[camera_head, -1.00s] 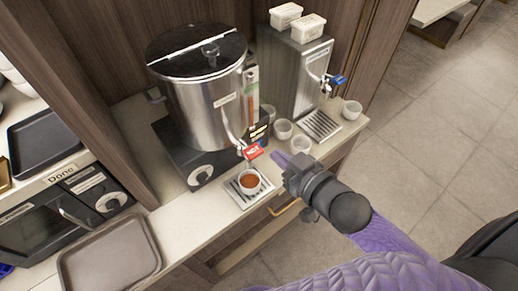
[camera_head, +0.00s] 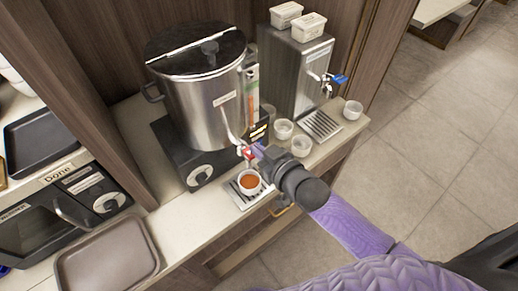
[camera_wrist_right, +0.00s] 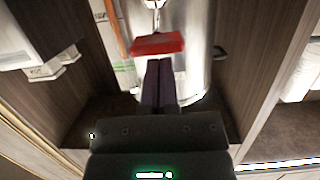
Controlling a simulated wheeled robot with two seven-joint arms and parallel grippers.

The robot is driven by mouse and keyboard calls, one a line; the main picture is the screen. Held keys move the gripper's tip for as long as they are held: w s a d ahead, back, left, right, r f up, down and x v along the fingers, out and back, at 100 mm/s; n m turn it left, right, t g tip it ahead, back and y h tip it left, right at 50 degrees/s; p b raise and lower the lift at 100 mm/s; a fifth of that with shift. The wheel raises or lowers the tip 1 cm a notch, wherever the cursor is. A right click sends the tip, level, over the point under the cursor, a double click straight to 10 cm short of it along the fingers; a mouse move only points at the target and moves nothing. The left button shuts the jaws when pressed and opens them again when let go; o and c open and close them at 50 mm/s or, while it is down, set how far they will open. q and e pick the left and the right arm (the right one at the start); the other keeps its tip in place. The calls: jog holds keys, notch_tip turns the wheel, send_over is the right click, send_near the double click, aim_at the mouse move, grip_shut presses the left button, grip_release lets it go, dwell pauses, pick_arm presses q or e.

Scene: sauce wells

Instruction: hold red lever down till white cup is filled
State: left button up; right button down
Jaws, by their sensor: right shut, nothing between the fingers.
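The red lever (camera_head: 247,153) sits on the tap of the big steel urn (camera_head: 212,112); my right gripper partly hides it in the head view. The white cup (camera_head: 249,189) stands upright on the drip tray under that tap and holds orange-brown liquid to near its rim. My right gripper (camera_head: 258,149) is shut and empty, its fingertips right at the lever. In the right wrist view the shut fingers (camera_wrist_right: 158,82) end at the edge of the red lever (camera_wrist_right: 158,43); I cannot tell whether they press it. My left gripper is not in view.
A second dispenser (camera_head: 296,75) with a blue lever (camera_head: 340,79) stands to the right. Empty white cups (camera_head: 301,146) stand on the counter near it. A brown tray (camera_head: 108,262) lies at the lower left. The counter's front edge is close below the drip tray (camera_head: 236,197).

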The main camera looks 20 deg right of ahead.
pick_arm(q)
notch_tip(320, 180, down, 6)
jog(key=b, duration=0.6)
pick_arm(e)
jog(key=f+t, duration=0.1)
jog(key=f+t+y, duration=0.1)
jog(key=t, duration=0.1)
jog(key=shift+s+d+f, duration=0.15)
jog(key=shift+s+f, duration=0.1)
jog(key=shift+s, duration=0.1)
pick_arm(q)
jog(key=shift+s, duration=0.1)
